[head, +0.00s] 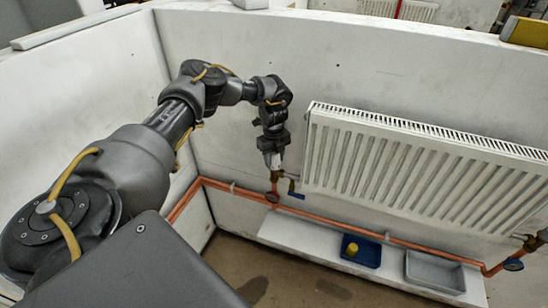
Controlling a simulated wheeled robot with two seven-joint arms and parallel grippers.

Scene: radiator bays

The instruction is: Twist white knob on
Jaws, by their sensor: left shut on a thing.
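My left arm reaches in from the left, and its gripper (271,150) points down beside the radiator's lower left corner. It is shut on the white knob (273,160), of which only a small pale part shows below the jaws. The knob is right above the brass valve (276,176) on the copper pipe, in line with it. I cannot tell whether the knob touches the valve or how far it is threaded. My right gripper is out of view.
A white radiator (420,165) hangs right of the gripper. A blue-handled lever (294,190) sits close to the valve. Copper pipe (330,222) runs along the wall. Below, a ledge holds a blue tray (374,261) with a yellow item and a grey tray (435,283).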

